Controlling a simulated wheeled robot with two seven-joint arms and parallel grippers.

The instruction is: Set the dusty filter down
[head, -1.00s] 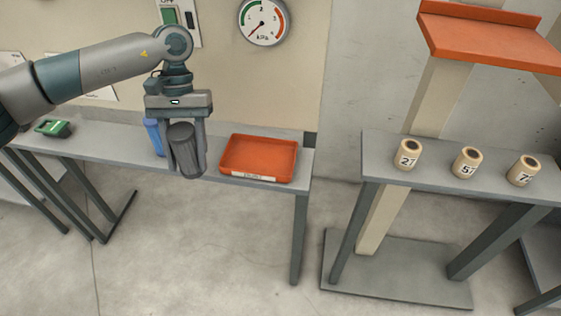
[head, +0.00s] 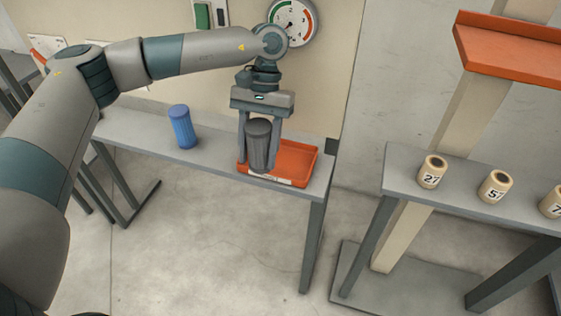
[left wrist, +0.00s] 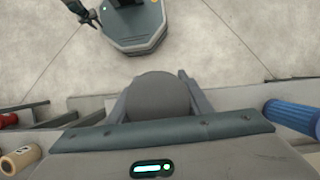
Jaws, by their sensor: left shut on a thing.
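The dusty filter (head: 258,146) is a dark grey ribbed cylinder, held upright between the fingers of my left gripper (head: 258,160). In the head view it overlaps the left part of the orange tray (head: 303,157); I cannot tell whether its bottom touches the tray. In the left wrist view the filter's round grey top (left wrist: 157,97) sits between the fingers. A blue ribbed filter (head: 182,126) stands on the grey bench to the left. My right gripper is not in view.
The grey bench (head: 140,127) has free room left of the blue filter and between it and the tray. A pressure gauge (head: 291,20) is on the wall behind. Numbered tan rolls (head: 432,171) stand on a separate table to the right, below an orange shelf (head: 510,50).

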